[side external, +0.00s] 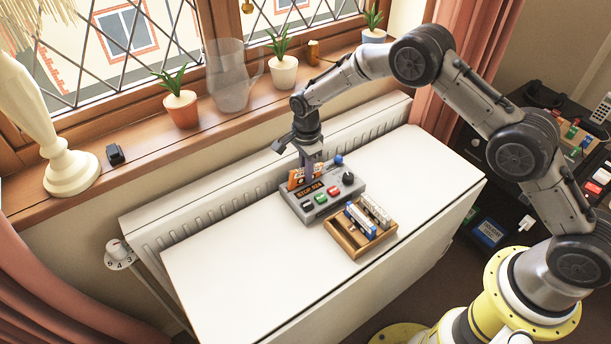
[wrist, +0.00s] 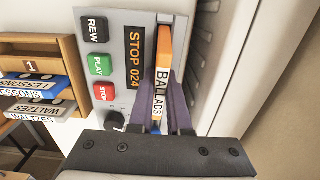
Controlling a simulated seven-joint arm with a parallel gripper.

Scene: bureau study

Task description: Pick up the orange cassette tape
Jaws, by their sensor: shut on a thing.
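The orange cassette tape (wrist: 164,56), with a white label reading "BALLADS", stands on edge at the grey cassette player in the wrist view. In the side view the orange tape (side external: 296,180) shows at the player's back left. My gripper (wrist: 168,90) is shut on the tape, with a purple finger on each side of it. In the side view my gripper (side external: 309,172) reaches down over the player (side external: 300,211). Its display reads "STOP 024". Whether the tape's lower edge still sits in the player's slot is hidden.
A radiator (side external: 190,215) and window sill with potted plants lie behind. The table's left part is clear.

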